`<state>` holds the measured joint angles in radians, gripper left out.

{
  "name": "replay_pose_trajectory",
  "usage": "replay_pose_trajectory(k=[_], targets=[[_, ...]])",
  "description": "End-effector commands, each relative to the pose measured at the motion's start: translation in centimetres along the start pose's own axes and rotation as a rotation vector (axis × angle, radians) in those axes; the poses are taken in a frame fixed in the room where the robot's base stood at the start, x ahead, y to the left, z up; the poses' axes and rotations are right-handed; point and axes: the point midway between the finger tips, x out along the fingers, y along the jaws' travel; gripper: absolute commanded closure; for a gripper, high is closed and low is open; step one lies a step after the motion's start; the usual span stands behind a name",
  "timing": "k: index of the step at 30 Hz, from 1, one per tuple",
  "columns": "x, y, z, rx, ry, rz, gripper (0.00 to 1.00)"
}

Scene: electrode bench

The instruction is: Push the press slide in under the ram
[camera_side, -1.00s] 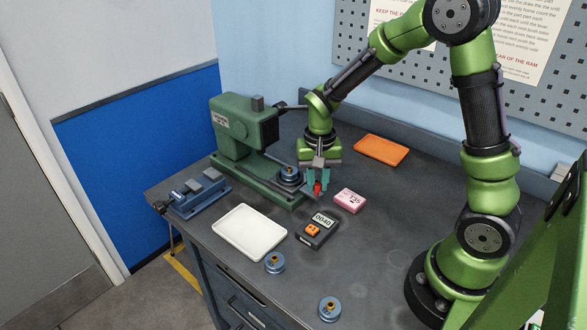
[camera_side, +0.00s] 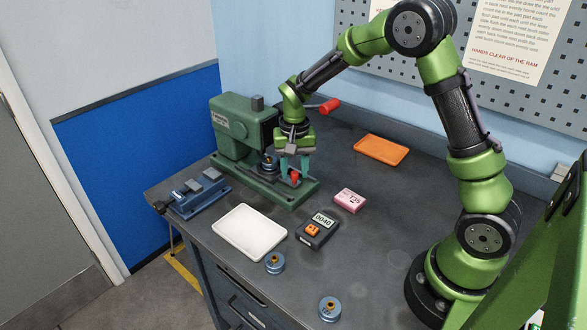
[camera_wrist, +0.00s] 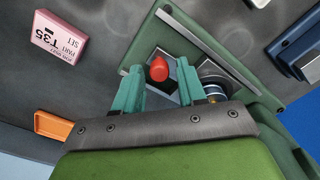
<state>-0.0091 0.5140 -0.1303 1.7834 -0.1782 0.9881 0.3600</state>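The green press (camera_side: 228,128) stands at the back left of the bench. Its slide carries a blue round part with a brass centre (camera_side: 268,163), close in at the press head; the arm and head partly hide it. The slide's red knob (camera_side: 294,177) stands at its outer end. My gripper (camera_side: 294,170) is down at the knob, its teal fingers on either side. In the wrist view the red knob (camera_wrist: 159,69) shows between the fingers with gaps beside it. The blue part (camera_wrist: 214,92) is partly behind the right finger. I cannot tell whether it is fully under the ram.
A blue vise (camera_side: 200,192), white tray (camera_side: 240,245), dark meter reading 0040 (camera_side: 316,231) and pink box (camera_side: 349,200) surround the press. An orange tray (camera_side: 381,150) lies behind. Two more blue parts (camera_side: 274,263) (camera_side: 329,309) lie in front. The press lever has a red end (camera_side: 330,106).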

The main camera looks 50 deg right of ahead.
Motion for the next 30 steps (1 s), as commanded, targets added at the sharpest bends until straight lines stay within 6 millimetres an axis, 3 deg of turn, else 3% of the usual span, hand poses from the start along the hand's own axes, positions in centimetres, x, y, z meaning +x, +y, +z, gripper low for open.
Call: replay_pose_trajectory(k=[10, 14, 30], targets=[[0.0, 0.1, 0.1, 0.001, -0.002, 0.001, 0.51], [-1.0, 0.0, 0.0, 0.001, 0.0, 0.0, 0.51], [-13.2, 0.0, 0.0, 0.0, 0.002, -0.002, 0.51]])
